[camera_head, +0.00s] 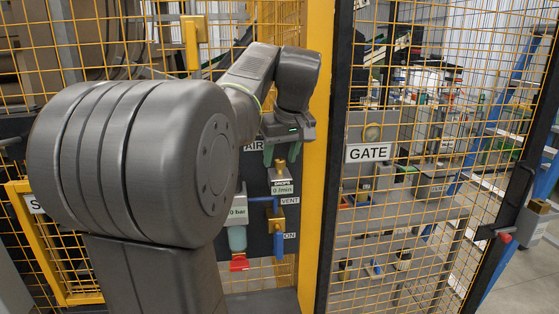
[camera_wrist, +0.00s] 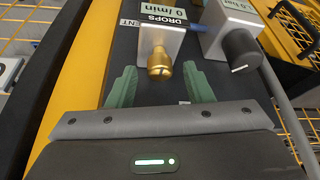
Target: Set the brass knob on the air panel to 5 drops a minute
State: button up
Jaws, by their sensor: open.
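The brass knob (camera_wrist: 159,62) sticks out from the grey drops unit in the wrist view, and its small top also shows in the head view (camera_head: 280,165). The unit's display (camera_wrist: 165,17) reads 0 /min and bears the label DROPS; it also shows in the head view (camera_head: 283,189). My gripper (camera_wrist: 160,85) is open, with its green fingers apart on either side of the knob and not touching it. In the head view my gripper (camera_head: 280,152) hangs just above the drops unit on the air panel (camera_head: 255,190), which my arm partly hides.
A black knob (camera_wrist: 241,50) on a grey unit stands right of the brass knob in the wrist view. Below the drops unit are a brass valve with a blue handle (camera_head: 278,245) and a bowl with a red part (camera_head: 239,263). A yellow post (camera_head: 316,160) and mesh gate flank the panel.

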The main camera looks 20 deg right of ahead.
jog(key=shift+x, duration=0.85)
jog(key=shift+c, duration=0.5)
jog(key=c, duration=0.9)
jog(key=shift+m, duration=0.3)
jog(key=shift+r+m+h+p, duration=0.1)
jog(key=shift+m+h+p, duration=0.35)
jog(key=shift+m, duration=0.45)
jog(key=m+h+p, duration=0.1)
jog(key=m, duration=0.2)
jog(key=m+g+h, duration=0.1)
jog(key=m, duration=0.2)
jog(key=m+h+p, duration=0.1)
jog(key=m, duration=0.2)
jog(key=shift+g, duration=0.4)
jog(key=shift+m, duration=0.3)
